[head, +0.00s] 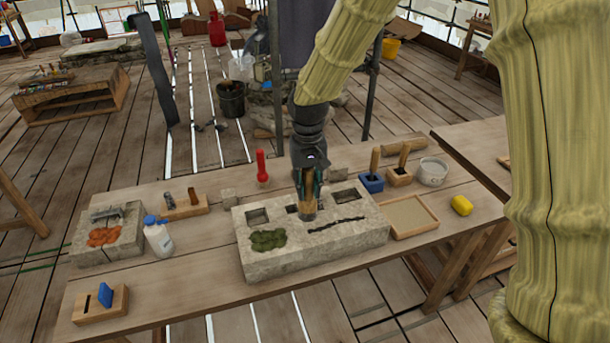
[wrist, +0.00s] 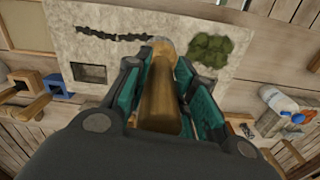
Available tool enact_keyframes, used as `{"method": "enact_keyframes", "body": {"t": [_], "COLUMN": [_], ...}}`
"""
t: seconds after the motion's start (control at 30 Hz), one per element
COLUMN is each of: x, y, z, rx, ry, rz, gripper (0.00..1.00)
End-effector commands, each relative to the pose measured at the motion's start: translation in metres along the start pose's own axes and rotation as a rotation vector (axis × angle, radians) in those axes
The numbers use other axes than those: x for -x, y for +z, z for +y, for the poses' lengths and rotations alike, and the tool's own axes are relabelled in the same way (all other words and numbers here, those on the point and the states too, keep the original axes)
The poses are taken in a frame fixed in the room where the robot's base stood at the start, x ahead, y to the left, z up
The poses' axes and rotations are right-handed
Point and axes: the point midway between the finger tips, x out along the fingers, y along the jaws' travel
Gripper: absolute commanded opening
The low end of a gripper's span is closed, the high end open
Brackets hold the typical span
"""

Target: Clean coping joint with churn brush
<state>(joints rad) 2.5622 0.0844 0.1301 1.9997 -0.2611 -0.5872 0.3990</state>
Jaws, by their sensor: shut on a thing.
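A pale stone coping block (head: 330,246) lies on the workbench, with square pockets in its top. A dark, jagged joint line (head: 337,224) runs across its top right of centre. The joint also shows at the upper left in the wrist view (wrist: 115,35). A green moss patch (head: 268,240) lies left of the joint, and at the right in the wrist view (wrist: 210,50). My gripper (head: 308,188) is shut on a wooden-handled brush (wrist: 160,95), bristles down. The bristle end is over the block between moss and joint; I cannot tell whether it touches.
Right of the block are a shallow tray (head: 432,222), a blue holder (head: 371,184), a bowl (head: 433,173) and a yellow sponge (head: 461,205). Left are a white bottle (head: 159,240) and a stone with orange material (head: 103,237). A red tool (head: 262,166) stands behind.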

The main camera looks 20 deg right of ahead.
Motion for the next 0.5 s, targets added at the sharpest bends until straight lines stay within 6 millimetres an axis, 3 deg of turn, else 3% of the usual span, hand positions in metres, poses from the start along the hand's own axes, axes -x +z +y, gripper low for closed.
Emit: {"method": "enact_keyframes", "body": {"t": [0.5], "x": [-0.033], "y": [0.001], "z": [0.006], "rx": [-0.009], "ry": [0.0], "rz": [0.0], "gripper": [0.0]}}
